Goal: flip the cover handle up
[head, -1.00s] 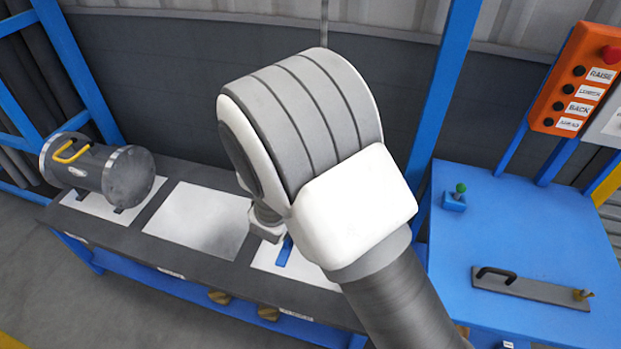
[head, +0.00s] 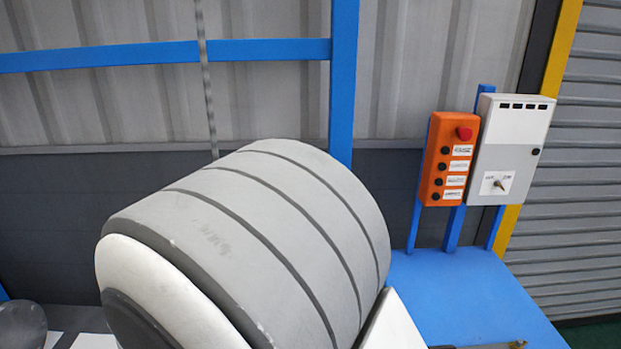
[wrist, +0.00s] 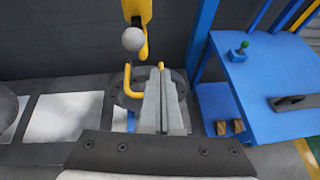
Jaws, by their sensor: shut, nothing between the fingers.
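In the wrist view, a dark round flanged part (wrist: 178,77) stands at the bench, with a yellow handle (wrist: 128,82) on it. My gripper (wrist: 164,85) is shut and empty, in front of the flange. Its fingers hide the middle of the flange and part of the handle. One yellow leg shows left of the fingers and a yellow tip shows just above them. I cannot tell whether the fingers touch the handle. In the head view my own arm fills the lower middle; the gripper and handle are out of sight.
A yellow hook (wrist: 139,12) with a grey ball (wrist: 133,39) hangs above the handle. White panels (wrist: 62,117) lie on the dark bench. A blue table (wrist: 262,75) at right carries a black handle (wrist: 293,102). An orange button box (head: 449,160) and grey cabinet (head: 510,150) stand behind.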

